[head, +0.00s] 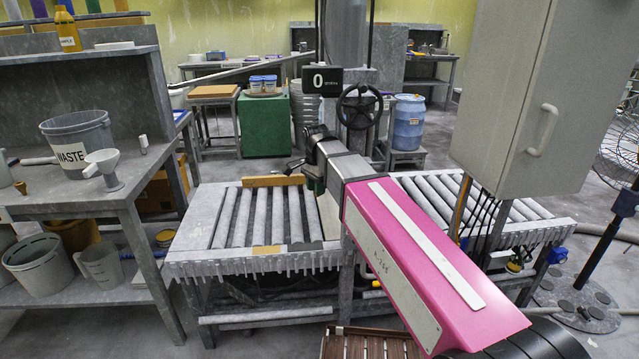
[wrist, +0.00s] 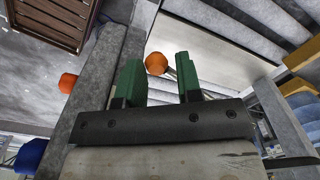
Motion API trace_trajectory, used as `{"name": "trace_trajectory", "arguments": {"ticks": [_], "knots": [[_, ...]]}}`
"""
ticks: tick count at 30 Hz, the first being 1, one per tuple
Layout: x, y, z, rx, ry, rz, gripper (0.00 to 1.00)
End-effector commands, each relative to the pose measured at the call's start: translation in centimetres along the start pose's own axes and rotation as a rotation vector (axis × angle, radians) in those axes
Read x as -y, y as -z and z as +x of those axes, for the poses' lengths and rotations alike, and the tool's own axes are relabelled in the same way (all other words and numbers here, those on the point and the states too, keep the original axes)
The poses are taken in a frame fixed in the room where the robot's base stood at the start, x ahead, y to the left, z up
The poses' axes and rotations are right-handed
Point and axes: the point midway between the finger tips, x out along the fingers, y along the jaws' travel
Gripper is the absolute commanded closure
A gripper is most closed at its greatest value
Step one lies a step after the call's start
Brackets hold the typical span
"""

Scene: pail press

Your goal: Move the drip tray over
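A flat pale metal plate, which looks like the drip tray (wrist: 215,45), lies among the rollers in the wrist view. Only a pale strip of it (head: 329,214) shows in the head view, with the rest hidden behind my pink arm. My gripper (wrist: 160,72) has its two green fingers apart with nothing between their pads. An orange ball knob (wrist: 156,63) on a short grey stem shows just beyond the fingertips, in line with the gap. I cannot tell whether it belongs to the tray. In the head view my gripper is mostly hidden by the arm.
Roller conveyors (head: 240,218) run left and right of the press column. A grey cabinet (head: 540,90) hangs at the right. A bench with a WASTE pail (head: 78,143) stands left. A slatted wooden crate (head: 370,345) is low in front.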

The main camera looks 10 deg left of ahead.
Motion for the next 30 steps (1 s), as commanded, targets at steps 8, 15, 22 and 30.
{"name": "trace_trajectory", "arguments": {"ticks": [8, 15, 22, 30], "knots": [[-0.3, 0.0, 0.0, -0.006, -0.014, 0.006, 0.81], [1.0, -0.6, 0.0, -0.004, -0.011, 0.005, 0.84], [2.4, -1.2, 0.0, -0.005, -0.007, 0.003, 0.87], [3.2, -1.7, 0.1, -0.004, -0.006, 0.003, 0.9]]}}
